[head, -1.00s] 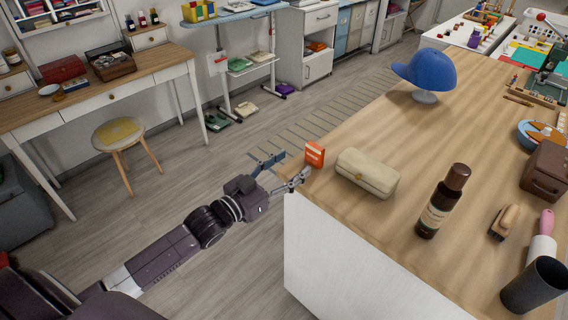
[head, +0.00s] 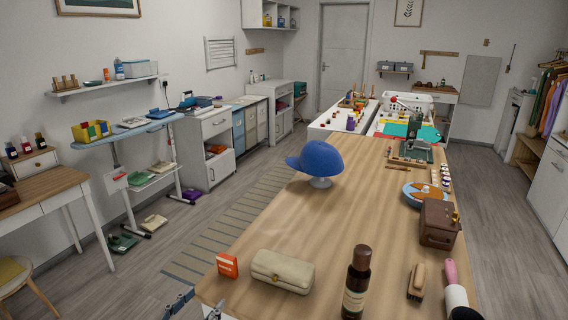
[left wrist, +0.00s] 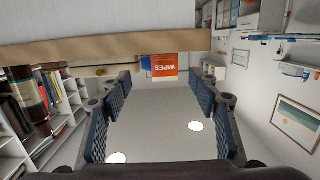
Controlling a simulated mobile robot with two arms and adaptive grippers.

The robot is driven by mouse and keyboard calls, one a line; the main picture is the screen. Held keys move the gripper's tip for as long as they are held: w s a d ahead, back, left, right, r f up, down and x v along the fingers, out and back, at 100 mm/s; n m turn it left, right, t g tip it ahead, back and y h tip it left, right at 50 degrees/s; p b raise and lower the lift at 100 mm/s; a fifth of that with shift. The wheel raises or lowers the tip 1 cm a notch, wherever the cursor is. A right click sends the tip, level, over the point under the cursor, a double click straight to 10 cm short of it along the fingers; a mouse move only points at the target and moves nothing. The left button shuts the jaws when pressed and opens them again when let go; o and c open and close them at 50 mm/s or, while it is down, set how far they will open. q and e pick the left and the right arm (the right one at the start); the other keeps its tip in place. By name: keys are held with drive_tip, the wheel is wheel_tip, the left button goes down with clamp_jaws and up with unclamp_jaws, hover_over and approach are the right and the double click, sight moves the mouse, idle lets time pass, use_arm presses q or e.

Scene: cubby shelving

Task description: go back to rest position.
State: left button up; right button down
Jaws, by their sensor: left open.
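My left gripper (head: 197,307) shows at the bottom edge of the head view, open and empty, by the near left corner of the wooden table. Its arm is cut off by the frame. In the left wrist view, its two blue-padded fingers (left wrist: 163,88) are spread wide with nothing between them. An orange wipes box (head: 227,264) stands on the table corner just beyond the fingertips, apart from them. The box also shows in the wrist view (left wrist: 165,66), ahead of the open jaws. My right gripper is not in view.
The wooden table (head: 290,230) carries a beige case (head: 282,271), a dark bottle (head: 356,283), a brush (head: 416,281), a blue cap (head: 317,158) and a brown box (head: 438,222). A desk (head: 45,187) and stool (head: 14,273) stand left.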

use_arm(q)
drive_tip(key=s+d+f+n+g+y, duration=0.1)
drive_tip(key=s+f+g+y, duration=0.15)
drive_tip(key=s+f, duration=0.3)
drive_tip(key=s+d+f+g+y, duration=0.1)
drive_tip(key=s+d+f+g, duration=0.1)
drive_tip(key=s+f+g, duration=0.4)
drive_tip(key=s+f+g+y, duration=0.2)
drive_tip(key=s+g, duration=0.2)
drive_tip(key=s, duration=1.3)
wheel_tip(320, 180, down, 27)
drive_tip(key=s+g, duration=0.1)
drive_tip(key=s, duration=0.2)
drive_tip(key=s+a+f, duration=0.1)
drive_tip(key=s+f, duration=0.6)
drive_tip(key=s, duration=0.1)
drive_tip(key=s+a+f+g, duration=0.1)
drive_tip(key=s+a+f, duration=0.1)
drive_tip(key=s+f, duration=0.6)
drive_tip(key=shift+a+f, duration=0.2)
drive_tip(key=shift+a, duration=0.05)
drive_tip(key=shift+s, duration=0.1)
